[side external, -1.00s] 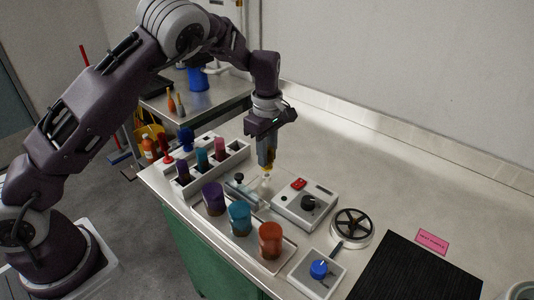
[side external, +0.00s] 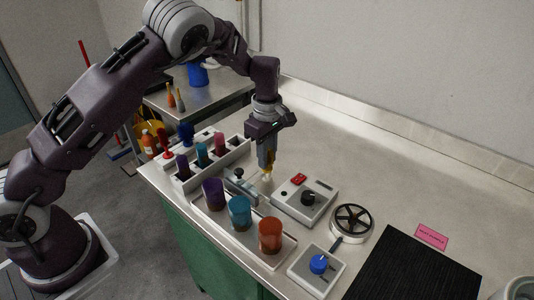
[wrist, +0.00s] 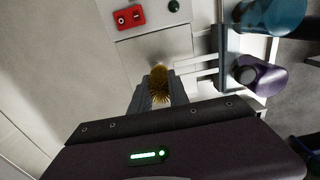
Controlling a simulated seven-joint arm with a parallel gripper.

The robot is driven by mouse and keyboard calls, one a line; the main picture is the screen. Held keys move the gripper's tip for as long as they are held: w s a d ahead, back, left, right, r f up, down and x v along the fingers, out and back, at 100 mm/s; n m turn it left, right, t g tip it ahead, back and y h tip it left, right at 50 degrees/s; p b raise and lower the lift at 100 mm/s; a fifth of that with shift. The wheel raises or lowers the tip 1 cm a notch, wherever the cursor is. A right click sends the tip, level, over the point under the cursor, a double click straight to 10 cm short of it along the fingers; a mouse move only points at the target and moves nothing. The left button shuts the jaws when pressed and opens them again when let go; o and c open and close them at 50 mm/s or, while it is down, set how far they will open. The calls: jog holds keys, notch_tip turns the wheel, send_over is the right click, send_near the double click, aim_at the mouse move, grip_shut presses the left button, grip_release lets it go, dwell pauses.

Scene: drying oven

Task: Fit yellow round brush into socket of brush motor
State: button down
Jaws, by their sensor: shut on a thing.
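My gripper (side external: 267,168) is shut on the yellow round brush (wrist: 159,84) and points down. The bristles stick out past the fingertips (wrist: 157,92) in the wrist view. In the side external view the brush is a small yellow spot (side external: 267,175) under the fingers. It is beside a white box (side external: 290,209) with a red switch and a black knob. A blue-grey bar with pale rods (wrist: 196,67) is right of the brush in the wrist view. I cannot make out the socket or tell for sure which unit is the brush motor.
A white tray (side external: 283,254) holds purple, teal and orange jars in front. A white rack (side external: 237,149) with coloured vials stands to the left. A black spoked wheel (side external: 352,222), a blue-knob box (side external: 330,279) and a black mat (side external: 415,272) lie right.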

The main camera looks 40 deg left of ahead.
jog(key=shift+f, duration=0.15)
jog(key=c, duration=1.2)
grip_release()
jog(key=shift+o, duration=0.2)
notch_tip(320, 180, up, 6)
jog(key=shift+r, duration=0.5)
